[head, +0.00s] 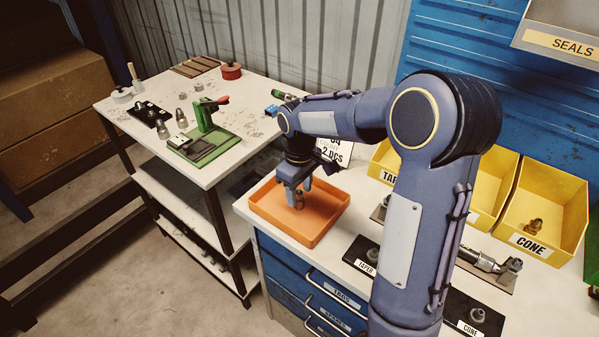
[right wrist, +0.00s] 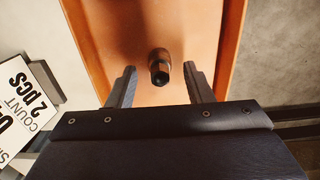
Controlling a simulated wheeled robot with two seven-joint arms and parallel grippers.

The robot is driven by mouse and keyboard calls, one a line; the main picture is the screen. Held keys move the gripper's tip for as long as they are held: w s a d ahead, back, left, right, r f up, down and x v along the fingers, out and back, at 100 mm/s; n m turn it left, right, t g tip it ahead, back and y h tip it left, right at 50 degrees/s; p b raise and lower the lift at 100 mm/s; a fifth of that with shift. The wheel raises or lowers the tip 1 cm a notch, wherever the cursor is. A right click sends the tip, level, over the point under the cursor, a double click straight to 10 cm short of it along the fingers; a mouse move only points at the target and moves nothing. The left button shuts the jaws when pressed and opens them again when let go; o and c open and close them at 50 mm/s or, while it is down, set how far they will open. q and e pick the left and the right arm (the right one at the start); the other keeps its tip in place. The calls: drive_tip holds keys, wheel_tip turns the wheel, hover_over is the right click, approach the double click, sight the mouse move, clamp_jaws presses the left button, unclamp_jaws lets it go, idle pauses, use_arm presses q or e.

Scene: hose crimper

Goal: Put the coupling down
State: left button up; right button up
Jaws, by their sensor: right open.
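The coupling (right wrist: 159,66) is a small dark metal piece on the floor of the orange tray. It also shows in the head view (head: 299,199), just below my right gripper. My right gripper (head: 293,190) is over the tray with its fingers pointing down. In the right wrist view the right gripper (right wrist: 160,85) is open, its two fingers apart on either side of the coupling with a gap to each. The orange tray (head: 318,233) sits at the left end of the white bench. My left gripper is not in view.
Yellow bins (head: 558,200), one labelled CONE, stand along the back of the bench. Black plates labelled TAPER (head: 362,256) and CONE (head: 478,314) lie to the right. A count sign (head: 336,150) stands behind the tray. A second table (head: 235,108) at left holds a green press (head: 207,118).

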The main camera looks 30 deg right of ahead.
sight(300, 192)
wheel_tip(300, 192, up, 10)
drive_tip(key=s+a+f+m+t+y, duration=0.1)
drive_tip(key=s+a+m+t+y, duration=0.1)
drive_tip(key=s, duration=0.9)
drive_tip(key=s+a+f+m+t+y, duration=0.1)
drive_tip(key=s+a+f+m+t, duration=0.1)
drive_tip(key=s, duration=0.9)
drive_tip(key=a+m+t, duration=0.1)
drive_tip(key=a+m, duration=0.1)
drive_tip(key=a, duration=0.1)
drive_tip(key=shift+s+a+t+y, duration=0.15)
drive_tip(key=shift+a+t+y, duration=0.15)
drive_tip(key=shift+a+y, duration=0.1)
